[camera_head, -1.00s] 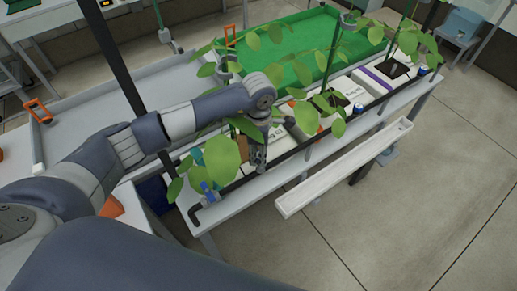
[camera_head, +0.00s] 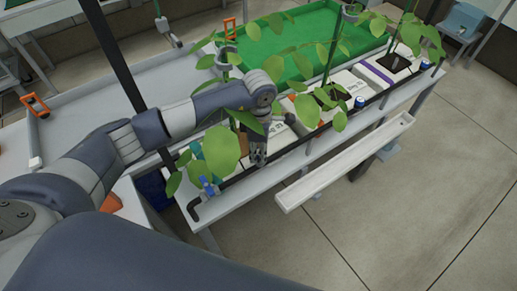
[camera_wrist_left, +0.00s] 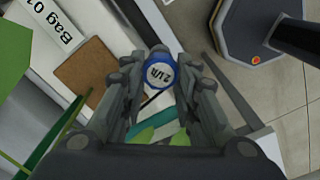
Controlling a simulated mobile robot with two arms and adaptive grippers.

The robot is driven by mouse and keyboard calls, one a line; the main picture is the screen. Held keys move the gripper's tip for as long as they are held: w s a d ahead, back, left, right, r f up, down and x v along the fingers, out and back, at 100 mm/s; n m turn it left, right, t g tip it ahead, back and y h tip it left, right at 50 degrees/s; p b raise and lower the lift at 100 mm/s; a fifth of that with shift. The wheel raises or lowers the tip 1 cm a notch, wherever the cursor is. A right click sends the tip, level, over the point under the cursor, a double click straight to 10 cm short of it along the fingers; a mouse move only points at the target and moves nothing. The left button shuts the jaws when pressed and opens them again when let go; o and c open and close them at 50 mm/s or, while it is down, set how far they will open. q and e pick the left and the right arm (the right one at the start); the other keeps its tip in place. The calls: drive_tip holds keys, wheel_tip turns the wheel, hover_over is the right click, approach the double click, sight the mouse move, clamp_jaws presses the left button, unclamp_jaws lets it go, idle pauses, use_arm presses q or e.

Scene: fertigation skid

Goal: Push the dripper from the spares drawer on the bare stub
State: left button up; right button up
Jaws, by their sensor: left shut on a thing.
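My left gripper (camera_head: 258,158) points down at the front edge of the bench, close to the black pipe (camera_head: 310,142). In the left wrist view the gripper (camera_wrist_left: 165,100) is shut on a round dripper (camera_wrist_left: 160,76) with a blue rim and a white face reading 2 l/h. The head view does not show this dripper clearly, as the fingers cover it. I cannot make out the bare stub; the gripper and leaves hide part of the pipe. Other blue-and-white drippers sit along the pipe, one at mid-bench (camera_head: 359,102) and one farther right (camera_head: 422,70). My right gripper is not in view.
A plant with broad leaves (camera_head: 221,148) crowds the gripper's left side. White grow bags (camera_head: 345,86) line the bench behind the pipe. A white gutter (camera_head: 345,165) hangs in front.

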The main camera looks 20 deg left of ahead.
use_arm(q)
drive_tip(key=shift+f, duration=0.1)
idle(0.8)
drive_tip(key=shift+f+b, duration=0.15)
drive_tip(key=shift+b, duration=0.3)
drive_tip(key=shift+f+b, duration=0.25)
drive_tip(key=shift+b, duration=0.1)
idle(0.7)
drive_tip(key=shift+f+b, duration=0.1)
drive_tip(key=shift+b, duration=0.3)
drive_tip(key=shift+f+b, duration=0.25)
drive_tip(key=shift+b, duration=0.15)
idle(0.5)
drive_tip(key=shift+f+b, duration=0.25)
drive_tip(key=shift+b, duration=0.2)
